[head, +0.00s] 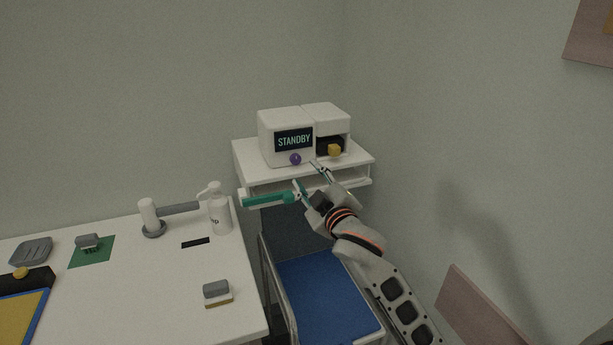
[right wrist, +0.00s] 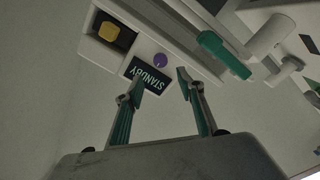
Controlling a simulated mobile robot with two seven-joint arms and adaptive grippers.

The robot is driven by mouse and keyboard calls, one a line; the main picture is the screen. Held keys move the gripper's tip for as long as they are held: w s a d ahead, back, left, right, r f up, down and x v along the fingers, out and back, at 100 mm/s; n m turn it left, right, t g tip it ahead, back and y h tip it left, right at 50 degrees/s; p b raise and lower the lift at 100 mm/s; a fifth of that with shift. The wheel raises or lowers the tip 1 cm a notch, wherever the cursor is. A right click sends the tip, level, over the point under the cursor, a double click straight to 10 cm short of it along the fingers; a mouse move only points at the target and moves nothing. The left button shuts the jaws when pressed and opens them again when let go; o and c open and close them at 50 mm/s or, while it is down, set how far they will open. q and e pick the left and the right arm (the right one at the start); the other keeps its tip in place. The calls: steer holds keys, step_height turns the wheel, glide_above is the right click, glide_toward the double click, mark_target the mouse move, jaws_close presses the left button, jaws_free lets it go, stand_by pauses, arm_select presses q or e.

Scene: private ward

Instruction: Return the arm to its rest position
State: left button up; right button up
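My right gripper (head: 309,178) is open and empty, in front of a white machine (head: 267,142) that stands on a white shelf unit (head: 247,157). Its two fingers are spread apart in the right wrist view (right wrist: 160,78), with nothing between them. The machine has a screen (head: 293,140) reading STANDBY, a purple knob (head: 295,159) below it and a yellow block (head: 334,150) by a dark opening. My right arm reaches up from the lower right in the head view. My left gripper is not in view.
A green-faced bar (head: 268,200) sits at the shelf's front left, near the gripper. Below is a blue surface (head: 325,295). The white table (head: 170,290) at left bears a pump bottle (head: 220,215), a grey-and-white block (head: 217,291) and other items. A wall is close on the right.

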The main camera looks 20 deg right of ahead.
steer(key=s+f+m+g, duration=0.1)
steer(key=s+f, duration=0.2)
steer(key=f, duration=0.5)
steer(key=s+f+g, duration=0.1)
steer(key=s+f, duration=0.2)
steer(key=f, duration=0.4)
steer(key=s+f+m+g+y, duration=0.1)
steer(key=s+f+m+g, duration=0.3)
steer(key=s+f, duration=2.2)
steer(key=s+g, duration=0.1)
steer(key=s, duration=0.2)
steer(key=shift+a+f+m+g, duration=0.2)
steer(key=shift+f+m+g, duration=0.1)
steer(key=shift+c, duration=0.2)
